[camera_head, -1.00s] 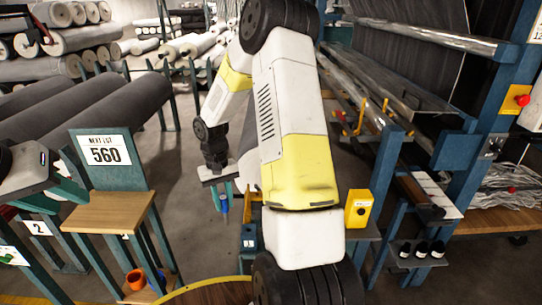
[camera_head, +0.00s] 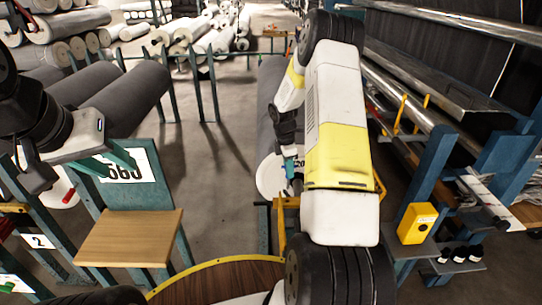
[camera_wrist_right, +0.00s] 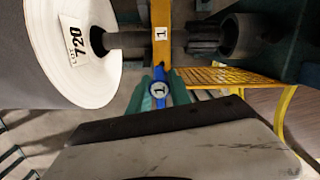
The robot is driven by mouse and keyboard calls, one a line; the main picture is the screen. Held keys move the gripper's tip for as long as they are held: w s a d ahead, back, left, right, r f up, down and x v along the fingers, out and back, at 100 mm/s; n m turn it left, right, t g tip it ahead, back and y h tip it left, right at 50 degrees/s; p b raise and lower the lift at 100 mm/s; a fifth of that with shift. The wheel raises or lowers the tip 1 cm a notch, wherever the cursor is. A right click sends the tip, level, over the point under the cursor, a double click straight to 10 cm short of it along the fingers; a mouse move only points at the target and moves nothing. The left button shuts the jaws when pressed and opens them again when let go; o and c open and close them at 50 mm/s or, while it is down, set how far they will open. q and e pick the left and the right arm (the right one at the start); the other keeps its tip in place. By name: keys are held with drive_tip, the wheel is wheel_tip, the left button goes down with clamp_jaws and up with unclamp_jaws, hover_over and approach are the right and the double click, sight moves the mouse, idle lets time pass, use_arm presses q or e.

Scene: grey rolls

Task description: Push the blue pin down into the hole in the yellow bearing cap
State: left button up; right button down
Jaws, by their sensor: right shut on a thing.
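The blue pin (camera_wrist_right: 158,90), with a round "1" label on its head, is held between the green fingers of my right gripper (camera_wrist_right: 157,92) in the right wrist view. The yellow bearing cap (camera_wrist_right: 161,38), also labelled "1", is straight beyond it over a dark shaft. The pin appears right at the cap's near end; I cannot tell whether its tip is in the hole, which is hidden. In the head view my right gripper (camera_head: 290,168) is beside the white roll end. My left gripper (camera_head: 122,158) is at the left, away from the cap, its jaw gap unclear.
A yellow mesh guard (camera_wrist_right: 225,76) is on the other side. In the head view, a wooden-topped stand (camera_head: 130,238) is at the left and a yellow box (camera_head: 417,223) at the right. Open floor lies between the stand and the roll.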

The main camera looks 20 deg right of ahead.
sight(288, 188)
idle(0.3)
drive_tip(key=shift+f, duration=2.75)
drive_tip(key=shift+f, duration=0.15)
wheel_tip(288, 188, down, 7)
idle(0.7)
drive_tip(key=shift+f, duration=0.1)
drive_tip(key=c, duration=1.1)
unclamp_jaws()
